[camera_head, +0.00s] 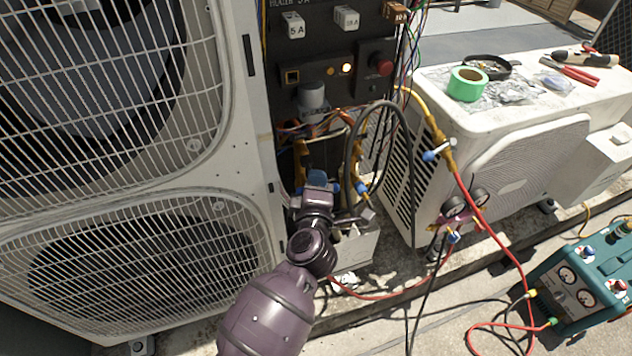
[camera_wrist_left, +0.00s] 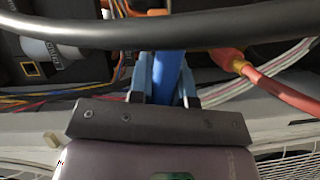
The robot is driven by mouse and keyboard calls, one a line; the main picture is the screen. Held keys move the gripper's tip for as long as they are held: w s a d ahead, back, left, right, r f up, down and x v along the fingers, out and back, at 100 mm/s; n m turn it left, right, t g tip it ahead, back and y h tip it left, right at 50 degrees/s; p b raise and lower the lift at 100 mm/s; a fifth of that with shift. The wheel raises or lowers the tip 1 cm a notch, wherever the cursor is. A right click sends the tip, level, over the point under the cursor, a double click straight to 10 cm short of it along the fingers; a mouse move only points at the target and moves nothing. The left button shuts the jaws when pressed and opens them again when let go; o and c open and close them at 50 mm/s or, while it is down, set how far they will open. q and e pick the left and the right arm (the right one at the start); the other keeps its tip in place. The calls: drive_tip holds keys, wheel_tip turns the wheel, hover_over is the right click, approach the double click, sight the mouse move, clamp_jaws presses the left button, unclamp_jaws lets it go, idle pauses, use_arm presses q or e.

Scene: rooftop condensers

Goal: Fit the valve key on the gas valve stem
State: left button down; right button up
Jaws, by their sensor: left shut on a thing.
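My left gripper (camera_head: 317,184) is in the lower opening of the electrical box, between the large condenser and the small white one. In the left wrist view, its two pale blue fingers (camera_wrist_left: 166,78) are shut on a darker blue piece, which looks like the valve key (camera_wrist_left: 165,85). The far end of this piece is hidden behind a thick black hose. The gas valve stem cannot be made out for sure. A small blue and brass fitting (camera_head: 361,188) sits just right of the gripper. My right gripper is not in view.
The black hose (camera_wrist_left: 230,30) crosses close in front of the fingers. A red hose with a yellow end (camera_wrist_left: 270,85) lies to the right. The large condenser (camera_head: 130,230) borders the left side. Manifold gauges (camera_head: 465,205) and a teal machine (camera_head: 580,285) stand right.

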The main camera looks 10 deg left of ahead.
use_arm(q)
drive_tip(key=shift+s+d, duration=0.15)
drive_tip(key=shift+s+d, duration=0.2)
drive_tip(key=shift+s, duration=0.2)
drive_tip(key=shift+s, duration=0.1)
drive_tip(key=shift+s+d, duration=0.2)
drive_tip(key=shift+s, duration=0.05)
drive_tip(key=shift+s+d, duration=0.2)
drive_tip(key=shift+s, duration=0.15)
idle(0.6)
